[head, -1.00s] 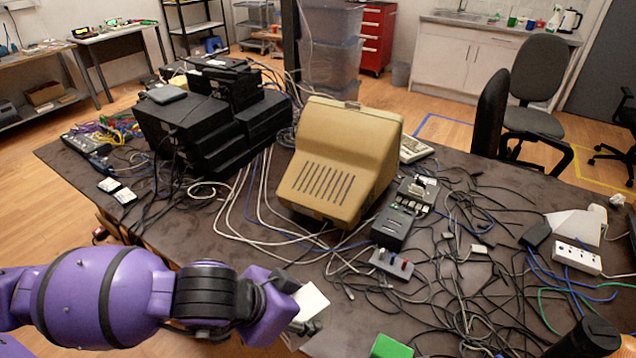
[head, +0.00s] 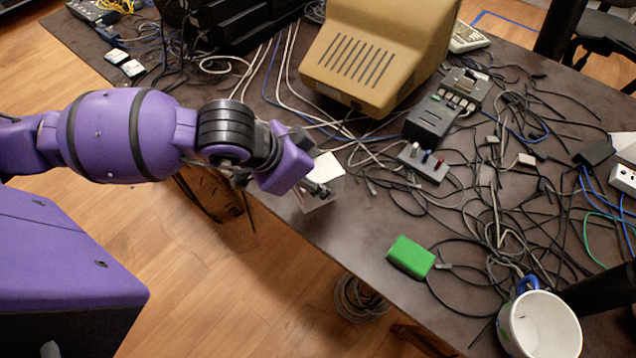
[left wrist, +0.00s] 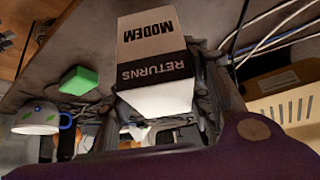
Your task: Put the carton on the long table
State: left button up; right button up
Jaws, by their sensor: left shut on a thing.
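The carton (head: 325,178) is a small box with a white face in the head view. In the left wrist view the carton (left wrist: 152,42) shows a brown and dark side with the words RETURNS and MODEM, and a white end. My left gripper (head: 316,188) is shut on it, with a finger on each side. The carton is at the front edge of the long dark table (head: 335,255). I cannot tell whether it touches the top. Its underside is hidden. My right gripper is not in view.
A beige monitor (head: 375,55) stands behind the carton. A grey switch box (head: 422,162), a green block (head: 410,257) and a white mug (head: 540,325) are to the right. Cables cover much of the right side. The front strip by the green block is fairly clear.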

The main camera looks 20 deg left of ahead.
pick_arm(q)
jog(key=shift+w+a+f, duration=0.25)
jog(key=shift+w+f, duration=0.7)
jog(key=shift+f, duration=0.1)
notch_tip(320, 180, down, 3)
jog(key=shift+f+p, duration=0.15)
jog(key=shift+p, duration=0.3)
jog(key=shift+f, duration=0.1)
jog(key=shift+f+b, duration=0.2)
jog(key=shift+b, duration=0.1)
jog(key=o, duration=1.3)
jog(key=shift+r, duration=0.1)
jog(key=shift+o, duration=0.2)
